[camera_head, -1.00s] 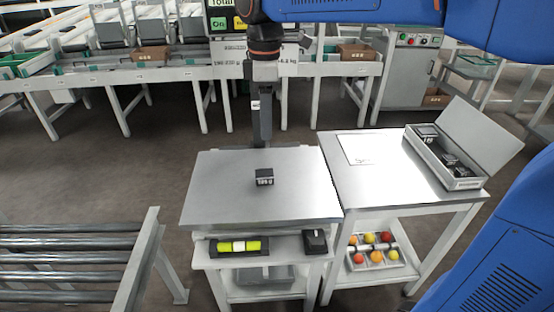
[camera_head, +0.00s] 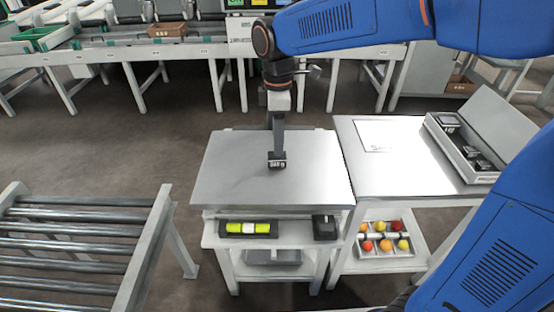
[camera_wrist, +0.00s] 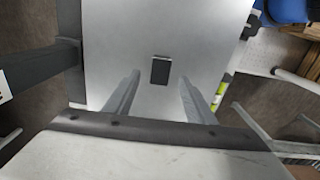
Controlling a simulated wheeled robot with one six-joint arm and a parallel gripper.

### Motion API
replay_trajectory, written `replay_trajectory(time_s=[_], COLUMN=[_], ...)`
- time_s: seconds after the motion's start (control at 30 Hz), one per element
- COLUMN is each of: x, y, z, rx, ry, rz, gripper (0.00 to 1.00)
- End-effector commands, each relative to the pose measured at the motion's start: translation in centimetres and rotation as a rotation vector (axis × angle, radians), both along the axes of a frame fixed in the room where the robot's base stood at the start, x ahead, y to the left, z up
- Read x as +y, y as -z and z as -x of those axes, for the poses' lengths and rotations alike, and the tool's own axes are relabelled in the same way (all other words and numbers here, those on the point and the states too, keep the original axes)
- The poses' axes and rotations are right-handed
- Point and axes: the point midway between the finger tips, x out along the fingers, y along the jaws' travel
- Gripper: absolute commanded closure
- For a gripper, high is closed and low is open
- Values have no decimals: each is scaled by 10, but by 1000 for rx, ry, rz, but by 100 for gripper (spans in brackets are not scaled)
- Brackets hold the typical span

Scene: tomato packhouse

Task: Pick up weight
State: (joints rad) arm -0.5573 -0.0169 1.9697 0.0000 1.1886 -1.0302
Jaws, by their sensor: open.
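The weight (camera_head: 277,163) is a small black block with white marks on its front face. It sits on the bare grey metal top (camera_head: 230,170) of the left stand. My gripper (camera_head: 277,152) points down over it in the head view, its fingers overlapping the weight's upper part. In the wrist view the weight (camera_wrist: 160,70) shows as a dark rectangle beyond the fingertips. My gripper (camera_wrist: 158,85) is open there, and the weight lies about midway between the two fingers, with clear gaps on both sides. Whether the fingers reach down beside it is hard to tell.
An open case (camera_head: 433,122) with several black weights stands on the right table (camera_head: 400,170), near a white sheet (camera_head: 387,135). A shelf below the stand holds a yellow-green item (camera_head: 248,228) and a black box (camera_head: 325,227). A roller conveyor (camera_head: 70,240) stands at left.

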Motion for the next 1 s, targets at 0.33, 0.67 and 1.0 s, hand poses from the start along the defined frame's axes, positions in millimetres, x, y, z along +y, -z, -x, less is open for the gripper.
replay_trajectory(time_s=[0.33,0.67,1.0], x=[2,2,2], y=[34,55,54], z=[1,1,1], rx=[2,0,0], ry=[0,0,0], rz=[1,0,0], gripper=[50,50,98])
